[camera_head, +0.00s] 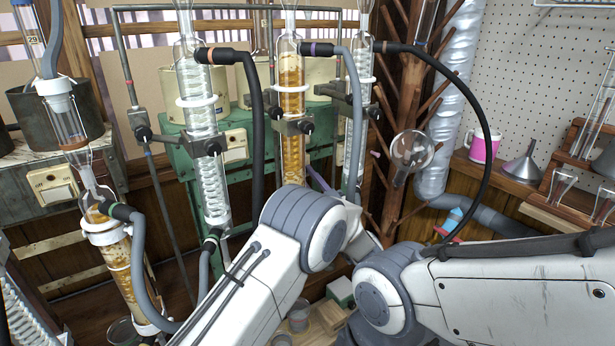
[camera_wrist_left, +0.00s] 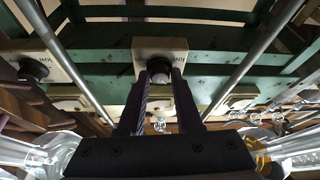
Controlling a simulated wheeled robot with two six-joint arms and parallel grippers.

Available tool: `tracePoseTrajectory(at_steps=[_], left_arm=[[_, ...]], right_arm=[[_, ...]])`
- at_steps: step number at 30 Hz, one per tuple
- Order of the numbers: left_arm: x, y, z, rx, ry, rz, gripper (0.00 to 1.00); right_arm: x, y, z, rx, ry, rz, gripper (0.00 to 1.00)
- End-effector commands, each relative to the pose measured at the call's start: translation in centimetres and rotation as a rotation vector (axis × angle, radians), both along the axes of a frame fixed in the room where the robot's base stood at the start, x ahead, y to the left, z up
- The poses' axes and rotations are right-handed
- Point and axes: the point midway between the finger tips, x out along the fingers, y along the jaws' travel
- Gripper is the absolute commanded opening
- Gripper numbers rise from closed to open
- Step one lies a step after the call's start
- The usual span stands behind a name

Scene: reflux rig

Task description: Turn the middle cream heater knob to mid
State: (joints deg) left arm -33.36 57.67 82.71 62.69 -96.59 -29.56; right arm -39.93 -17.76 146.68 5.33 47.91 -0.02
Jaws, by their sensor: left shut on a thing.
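In the left wrist view a cream heater control box (camera_wrist_left: 160,47) with printed lettering sits on a green frame. My left gripper (camera_wrist_left: 158,74) is at its dark round knob (camera_wrist_left: 157,64), with the two fingers closed on the knob's sides. The fingers hide much of the knob, and I cannot read its setting. The middle heater's knob and my left gripper are hidden there behind glassware and my arm. My right gripper is out of both views.
Glass columns (camera_head: 202,130) and an amber-filled column (camera_head: 291,90) stand before the bench with dark hoses and clamps. A second knob box (camera_wrist_left: 35,65) is at the left in the wrist view. Metal rods (camera_wrist_left: 248,55) flank the gripper. A pink mug (camera_head: 484,143) stands right.

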Motion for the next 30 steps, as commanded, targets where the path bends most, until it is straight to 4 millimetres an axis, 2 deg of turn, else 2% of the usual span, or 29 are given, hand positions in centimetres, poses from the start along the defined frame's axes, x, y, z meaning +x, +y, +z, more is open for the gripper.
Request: tracePoseTrajectory(at_steps=[18, 30], left_arm=[[-0.2, 0.1, 0.3, 0.342, 0.248, 0.001, 0.00], [-0.2, 0.0, 0.2, 0.423, 0.305, -0.002, 0.00]], right_arm=[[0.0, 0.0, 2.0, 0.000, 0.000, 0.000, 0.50], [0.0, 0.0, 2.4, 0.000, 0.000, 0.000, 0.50]])
